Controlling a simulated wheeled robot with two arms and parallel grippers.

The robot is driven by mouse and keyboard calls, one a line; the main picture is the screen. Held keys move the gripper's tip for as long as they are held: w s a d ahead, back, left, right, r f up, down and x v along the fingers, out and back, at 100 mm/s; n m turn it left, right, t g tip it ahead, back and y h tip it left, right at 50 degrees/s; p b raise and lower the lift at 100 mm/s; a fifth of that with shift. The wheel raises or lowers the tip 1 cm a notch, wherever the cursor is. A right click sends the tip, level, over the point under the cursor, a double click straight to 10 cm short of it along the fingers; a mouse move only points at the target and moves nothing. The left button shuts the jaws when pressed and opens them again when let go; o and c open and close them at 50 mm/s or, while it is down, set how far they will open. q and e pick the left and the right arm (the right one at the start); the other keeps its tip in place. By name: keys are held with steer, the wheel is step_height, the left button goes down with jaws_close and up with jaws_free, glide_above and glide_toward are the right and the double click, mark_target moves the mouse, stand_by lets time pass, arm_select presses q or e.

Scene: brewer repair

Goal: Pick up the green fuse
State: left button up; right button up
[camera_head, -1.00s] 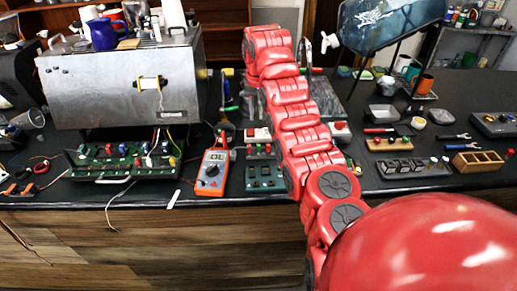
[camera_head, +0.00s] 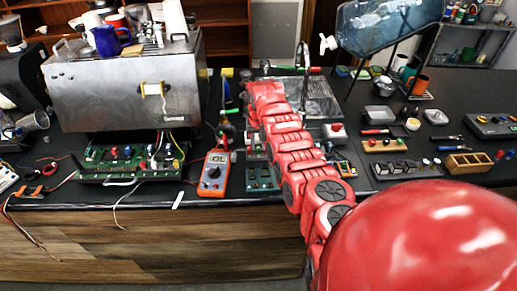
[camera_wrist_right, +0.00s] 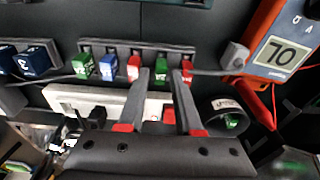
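A row of small fuses stands in a dark rack (camera_wrist_right: 195,52) in the right wrist view. A green fuse (camera_wrist_right: 161,76) is near the middle of the row, between two red ones. Another green fuse (camera_wrist_right: 84,65) is at the left end, beside a blue fuse (camera_wrist_right: 109,68). My right gripper (camera_wrist_right: 162,78) is open, its two fingers apart in front of the middle green fuse. I cannot tell whether they touch it. In the head view my right arm (camera_head: 290,145) hides most of the gripper and part of the rack. My left gripper is not in view.
A white power strip (camera_wrist_right: 75,98) lies close along the rack. An orange multimeter (camera_head: 214,173) stands beside it, with cables nearby. A metal brewer (camera_head: 125,88) and its green circuit board (camera_head: 105,172) are at left. Trays and tools cover the right side.

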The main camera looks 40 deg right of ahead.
steer(key=shift+f, duration=0.35)
jaws_close()
steer(key=shift+r, duration=0.15)
